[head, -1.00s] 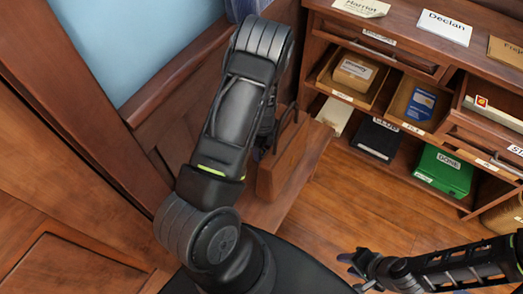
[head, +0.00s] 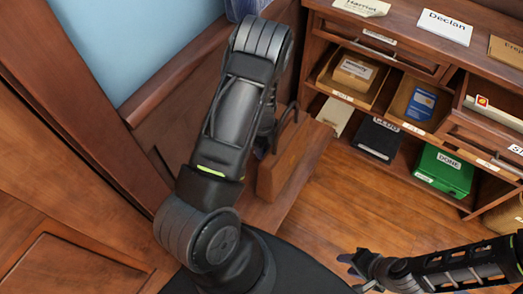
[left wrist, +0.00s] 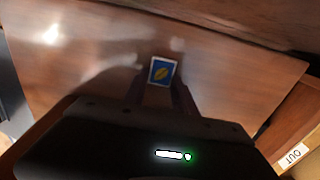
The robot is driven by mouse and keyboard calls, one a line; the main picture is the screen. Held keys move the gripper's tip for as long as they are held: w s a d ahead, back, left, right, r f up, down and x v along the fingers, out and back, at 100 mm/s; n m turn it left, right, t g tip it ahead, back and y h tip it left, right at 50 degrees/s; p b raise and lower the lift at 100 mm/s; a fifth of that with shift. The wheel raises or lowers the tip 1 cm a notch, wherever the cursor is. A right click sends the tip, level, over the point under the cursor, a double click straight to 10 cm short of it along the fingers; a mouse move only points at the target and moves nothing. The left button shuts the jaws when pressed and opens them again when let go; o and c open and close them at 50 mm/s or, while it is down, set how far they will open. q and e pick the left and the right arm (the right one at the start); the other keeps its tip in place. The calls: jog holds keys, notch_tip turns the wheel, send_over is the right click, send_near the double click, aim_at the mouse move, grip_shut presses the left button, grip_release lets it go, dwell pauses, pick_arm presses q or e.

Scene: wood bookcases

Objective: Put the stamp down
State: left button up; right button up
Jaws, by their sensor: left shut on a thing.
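The stamp (left wrist: 162,71) is a small blue rectangle with a yellow leaf-like shape and a pale border. In the left wrist view it sits between the fingertips of my left gripper (left wrist: 161,82), which is shut on it. Brown wood lies behind the stamp; I cannot tell whether the stamp touches it. In the head view my left arm hides the stamp and most of that gripper. My right gripper (head: 357,270) is low at the right over the floor, its fingers apart and nothing seen between them.
A wooden block with dark metal loops (head: 284,160) stands beside my left arm. The bookcase (head: 470,75) at the right holds trays, a black box (head: 376,139), a green box (head: 444,171) and name cards. A wooden wall is at the left. Floor (head: 345,205) between is clear.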

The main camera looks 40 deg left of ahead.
pick_arm(q)
grip_shut()
jog(key=shift+r, duration=0.15)
